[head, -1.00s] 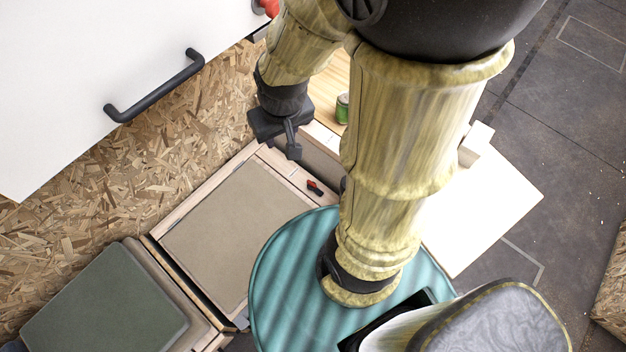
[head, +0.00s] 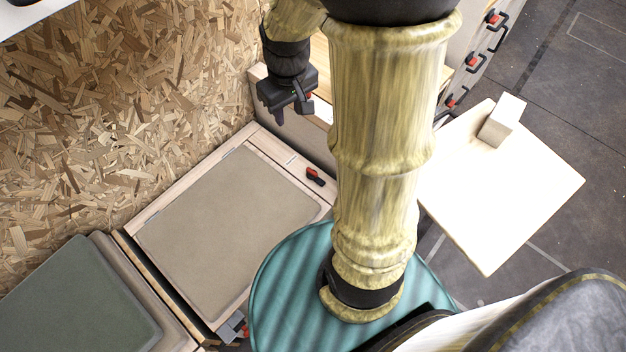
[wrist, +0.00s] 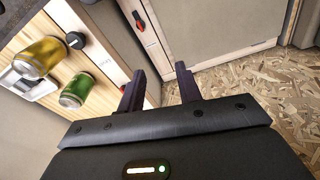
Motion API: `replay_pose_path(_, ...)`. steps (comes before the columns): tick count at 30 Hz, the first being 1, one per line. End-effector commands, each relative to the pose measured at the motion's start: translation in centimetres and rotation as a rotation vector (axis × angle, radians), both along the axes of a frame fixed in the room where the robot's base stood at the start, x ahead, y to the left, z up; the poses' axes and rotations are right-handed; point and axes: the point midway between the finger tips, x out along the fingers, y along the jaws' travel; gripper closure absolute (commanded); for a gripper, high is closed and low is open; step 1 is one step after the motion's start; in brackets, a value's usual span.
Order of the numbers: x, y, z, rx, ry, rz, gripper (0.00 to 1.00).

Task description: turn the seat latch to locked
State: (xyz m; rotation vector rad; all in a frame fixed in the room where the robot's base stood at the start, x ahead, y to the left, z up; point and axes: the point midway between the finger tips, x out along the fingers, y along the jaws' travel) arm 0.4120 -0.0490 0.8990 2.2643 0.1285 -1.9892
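The seat latch (head: 315,176) is a small red and black turn-piece on the pale wood frame of the bench seat, beside the beige panel (head: 235,215). In the wrist view the latch (wrist: 139,22) shows near the top, beyond the fingers and left of the middle. Whether it stands at locked cannot be read. My gripper (head: 290,108) hangs up and left of the latch in the head view, apart from it. In the wrist view my gripper (wrist: 160,84) has its two dark fingers spread, with nothing between them.
A yellow can (wrist: 42,57) and a green can (wrist: 76,91) stand on the wooden counter beside my gripper. A chipboard wall (head: 120,110) is at left. A green cushion (head: 80,300) lies at lower left. A white board (head: 500,190) with a block is at right.

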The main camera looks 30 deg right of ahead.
Motion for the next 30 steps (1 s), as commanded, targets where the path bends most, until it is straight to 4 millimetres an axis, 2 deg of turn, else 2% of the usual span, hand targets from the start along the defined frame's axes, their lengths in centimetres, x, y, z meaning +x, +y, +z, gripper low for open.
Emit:
replay_pose_path(1, 0.5, -0.5, -2.5, -0.002, 0.005, 0.008, 0.65)
replay_pose_path(15, 3.6, -4.5, -12.7, -0.007, 0.071, 0.102, 0.65)
replay_pose_path(24, 5.1, -7.4, -19.2, -0.001, 0.11, 0.161, 0.65)
replay_pose_path(30, 5.7, -8.7, -21.6, 0.005, 0.128, 0.192, 0.65)
